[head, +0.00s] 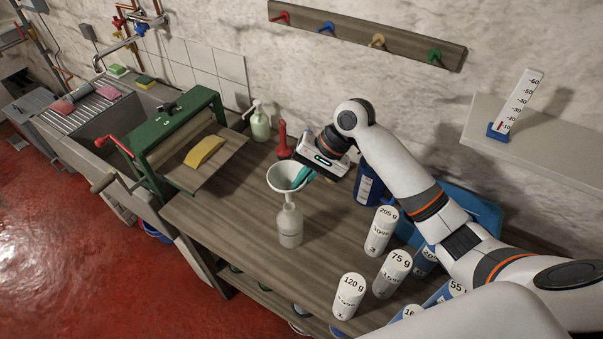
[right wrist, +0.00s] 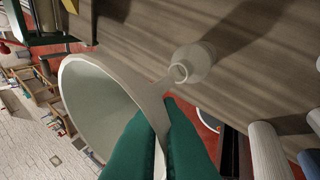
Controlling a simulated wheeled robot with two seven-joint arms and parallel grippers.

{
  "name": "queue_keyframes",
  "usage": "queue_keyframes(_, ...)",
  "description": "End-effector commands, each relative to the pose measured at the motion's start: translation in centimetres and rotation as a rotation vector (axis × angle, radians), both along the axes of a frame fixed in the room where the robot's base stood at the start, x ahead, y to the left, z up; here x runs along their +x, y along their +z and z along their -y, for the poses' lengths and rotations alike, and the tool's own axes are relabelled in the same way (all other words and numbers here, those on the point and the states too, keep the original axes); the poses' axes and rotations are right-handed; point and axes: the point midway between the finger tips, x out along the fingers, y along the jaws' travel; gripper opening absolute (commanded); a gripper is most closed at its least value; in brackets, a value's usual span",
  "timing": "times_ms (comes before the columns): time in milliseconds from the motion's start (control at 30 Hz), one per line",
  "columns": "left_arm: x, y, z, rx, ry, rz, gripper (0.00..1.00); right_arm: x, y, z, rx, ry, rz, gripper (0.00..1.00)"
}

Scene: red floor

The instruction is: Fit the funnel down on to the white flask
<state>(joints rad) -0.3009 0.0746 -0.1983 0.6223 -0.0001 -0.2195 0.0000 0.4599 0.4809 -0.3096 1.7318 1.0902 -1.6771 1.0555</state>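The white funnel (head: 284,177) is held upright, wide mouth up, above the workbench. The white flask (head: 290,228) stands upright on the wood directly below it in the head view. My right gripper (head: 301,177) has its teal fingers shut on the funnel's wall near the rim. In the right wrist view the funnel (right wrist: 92,105) fills the left side, pinched between the green fingers (right wrist: 163,125). Its narrow spout points toward the open mouth of the flask (right wrist: 200,62), and the tip looks just short of it. My left gripper is not in view.
White weight cylinders (head: 381,230) stand to the right of the flask, with blue ones among them. A green press (head: 180,130) with a yellow piece stands at left. A soap bottle (head: 260,124) and a red object (head: 283,143) stand behind. Wood around the flask is clear.

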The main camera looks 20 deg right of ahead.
Motion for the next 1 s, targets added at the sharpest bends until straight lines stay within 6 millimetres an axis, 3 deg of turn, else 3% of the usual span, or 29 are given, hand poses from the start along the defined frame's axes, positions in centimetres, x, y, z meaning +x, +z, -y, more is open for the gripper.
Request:
queue_keyframes(133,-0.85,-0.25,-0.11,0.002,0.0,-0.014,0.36,-0.01,-0.68,-0.02,0.0,0.0,0.0,0.0)
queue_keyframes(1000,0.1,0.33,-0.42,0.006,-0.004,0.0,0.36,0.0,-0.69,-0.03,0.0,-0.001,0.001,0.0)
